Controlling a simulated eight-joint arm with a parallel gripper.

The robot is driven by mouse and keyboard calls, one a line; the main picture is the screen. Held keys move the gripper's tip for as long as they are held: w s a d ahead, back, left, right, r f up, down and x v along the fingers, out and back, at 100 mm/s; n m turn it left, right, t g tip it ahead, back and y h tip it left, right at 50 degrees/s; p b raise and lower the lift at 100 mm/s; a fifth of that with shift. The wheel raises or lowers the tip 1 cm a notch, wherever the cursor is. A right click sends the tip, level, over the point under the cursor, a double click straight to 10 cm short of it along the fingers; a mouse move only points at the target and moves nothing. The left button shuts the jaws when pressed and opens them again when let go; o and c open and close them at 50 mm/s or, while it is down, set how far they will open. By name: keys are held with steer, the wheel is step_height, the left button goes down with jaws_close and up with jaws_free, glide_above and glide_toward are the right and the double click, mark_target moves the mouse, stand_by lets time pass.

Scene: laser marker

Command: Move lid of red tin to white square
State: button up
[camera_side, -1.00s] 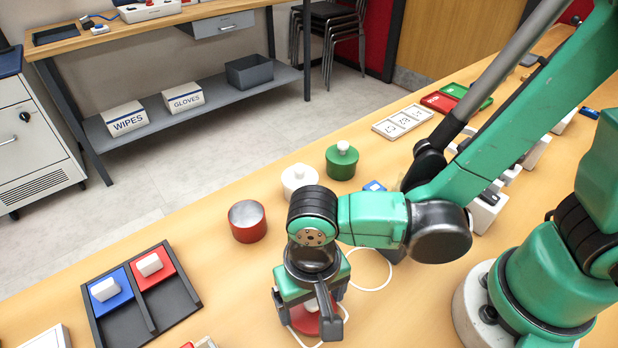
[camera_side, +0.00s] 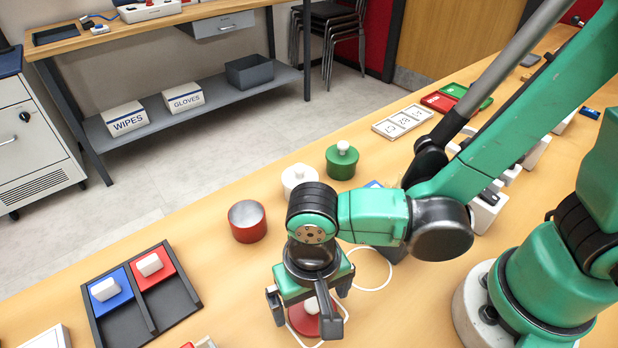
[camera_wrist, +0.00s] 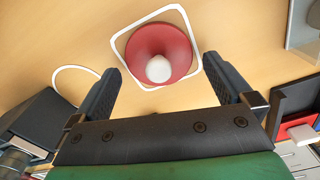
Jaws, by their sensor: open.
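The red tin (camera_side: 247,222) stands open on the table, left of my arm in the side view, with no lid on it. Its red lid with a white knob (camera_side: 306,318) lies on the table under my gripper (camera_side: 308,312). In the wrist view the lid (camera_wrist: 150,45) rests inside the white square outline (camera_wrist: 119,45). My gripper (camera_wrist: 167,85) is open and empty, its fingers on either side of the near edge of the lid and apart from it. In the side view the gripper hides part of the lid and the square.
A white lidded tin (camera_side: 297,178) and a green lidded tin (camera_side: 342,161) stand behind my gripper.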

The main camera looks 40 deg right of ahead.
mark_target(312, 301)
step_height(312, 301, up, 11)
steer(key=w+d+n+t, duration=0.1)
steer(key=w+d+t, duration=0.2)
steer(key=d, duration=0.6)
steer(key=w+d+r+n+t, duration=0.1)
steer(key=w+d+t, duration=0.3)
steer(key=d, duration=0.5)
steer(key=shift+w+d+r+n, duration=0.2)
steer(key=shift+d+r+n, duration=0.1)
steer(key=shift+n, duration=0.2)
